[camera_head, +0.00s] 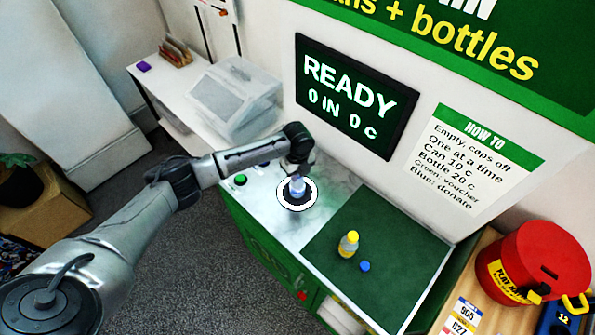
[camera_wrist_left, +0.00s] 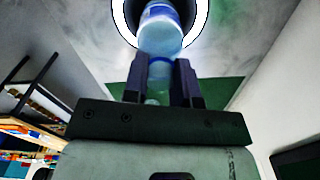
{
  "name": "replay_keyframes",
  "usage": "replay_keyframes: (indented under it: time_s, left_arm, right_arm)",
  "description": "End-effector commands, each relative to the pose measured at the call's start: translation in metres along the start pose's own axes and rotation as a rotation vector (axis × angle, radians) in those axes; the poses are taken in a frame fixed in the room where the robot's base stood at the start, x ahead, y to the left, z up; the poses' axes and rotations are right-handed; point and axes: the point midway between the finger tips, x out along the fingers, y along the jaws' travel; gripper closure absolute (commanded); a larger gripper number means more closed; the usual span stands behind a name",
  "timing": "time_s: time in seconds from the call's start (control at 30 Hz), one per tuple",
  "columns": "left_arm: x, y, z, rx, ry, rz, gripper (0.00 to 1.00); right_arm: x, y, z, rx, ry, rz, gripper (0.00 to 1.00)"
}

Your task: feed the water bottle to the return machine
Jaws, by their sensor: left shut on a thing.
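The water bottle (camera_wrist_left: 162,30) is clear with a blue band, and my left gripper (camera_wrist_left: 162,75) is shut on it. In the wrist view the bottle's far end is in front of the dark round opening with a lit white ring. In the head view the bottle (camera_head: 297,187) overlaps the white-ringed opening (camera_head: 297,203) of the return machine (camera_head: 262,247); I cannot tell how far inside it is. My left gripper (camera_head: 298,170) is just above the opening, its fingers partly hidden. The screen (camera_head: 350,95) reads READY, 0 IN, 0 c. My right gripper is not in view.
A green button (camera_head: 240,179) is left of the opening. A clear bin (camera_head: 235,98) stands behind left, and a red container (camera_head: 545,258) is at the right.

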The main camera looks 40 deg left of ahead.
Motion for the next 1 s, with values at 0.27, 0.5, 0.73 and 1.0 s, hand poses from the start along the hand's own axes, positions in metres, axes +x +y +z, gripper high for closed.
replay_keyframes:
  time_s: [0.27, 0.5, 0.73, 1.0]
  left_arm:
    - [0.0002, -0.0001, -0.0002, 0.000, 0.000, 0.000, 1.00]
    - [0.0019, -0.0002, -0.0003, 0.000, 0.000, 0.000, 1.00]
    - [0.0057, -0.0003, -0.0004, 0.000, 0.000, -0.001, 1.00]
    - [0.0061, -0.0004, -0.0004, 0.000, 0.000, -0.001, 1.00]
  right_arm:
    - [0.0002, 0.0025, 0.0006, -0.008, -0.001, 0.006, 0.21]
    - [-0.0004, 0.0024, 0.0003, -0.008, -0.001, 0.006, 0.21]
    - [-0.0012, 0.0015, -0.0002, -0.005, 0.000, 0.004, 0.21]
    - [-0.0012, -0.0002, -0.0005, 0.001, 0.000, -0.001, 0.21]
